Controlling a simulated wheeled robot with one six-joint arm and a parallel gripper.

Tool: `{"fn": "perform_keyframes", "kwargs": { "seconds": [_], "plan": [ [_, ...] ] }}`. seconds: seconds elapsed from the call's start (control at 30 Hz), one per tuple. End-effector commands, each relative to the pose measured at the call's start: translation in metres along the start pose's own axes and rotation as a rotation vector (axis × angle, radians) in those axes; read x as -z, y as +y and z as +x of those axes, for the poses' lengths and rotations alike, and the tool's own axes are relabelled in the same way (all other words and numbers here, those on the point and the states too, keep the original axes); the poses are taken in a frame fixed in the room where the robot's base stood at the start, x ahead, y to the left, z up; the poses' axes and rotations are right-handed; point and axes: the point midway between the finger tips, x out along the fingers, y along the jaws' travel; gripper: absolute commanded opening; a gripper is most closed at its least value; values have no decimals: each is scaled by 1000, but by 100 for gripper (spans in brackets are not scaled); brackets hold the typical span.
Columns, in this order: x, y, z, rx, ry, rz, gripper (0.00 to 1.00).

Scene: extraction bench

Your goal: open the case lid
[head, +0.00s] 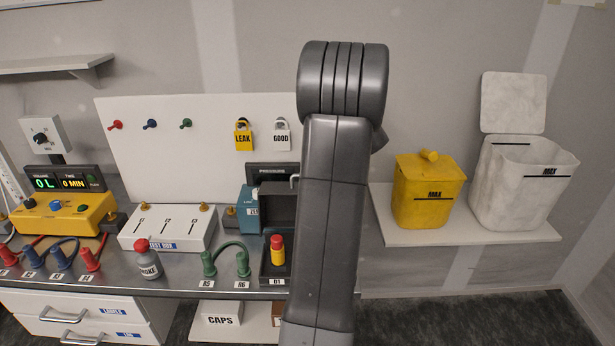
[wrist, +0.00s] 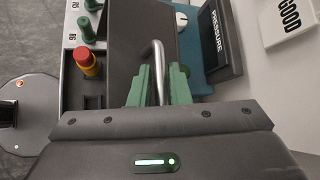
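The case (head: 266,272), a dark tray labelled D1, stands at the bench's front edge with a red-and-yellow item in it. Its dark lid (head: 278,212) appears raised behind the tray, so the inside shows; the exact angle is unclear. The lid also shows in the wrist view (wrist: 138,28). A bent metal handle (wrist: 160,62) sits on the lid. My gripper (wrist: 160,86) has its green fingers close on both sides of this handle and appears shut on it. In the head view my arm hides the fingers and the case's right part.
The pressure display (wrist: 217,38) and a blue box (head: 248,200) stand close behind the lid. Green plugs (head: 226,262) and a smoke bottle (head: 147,262) are to the left. A yellow bin (head: 428,195) and a white bin (head: 520,190) are on a shelf at right.

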Motion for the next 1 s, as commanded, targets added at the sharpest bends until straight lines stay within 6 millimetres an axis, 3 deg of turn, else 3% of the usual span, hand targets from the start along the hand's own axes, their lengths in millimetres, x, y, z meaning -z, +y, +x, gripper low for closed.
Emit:
{"fn": "perform_keyframes", "kwargs": {
  "seconds": [0.23,0.7,1.0],
  "plan": [
    [2,1,-13,1,1,0,20],
    [2,0,-113,4,2,-1,20],
    [0,1,-138,0,0,0,20]
  ]
}}
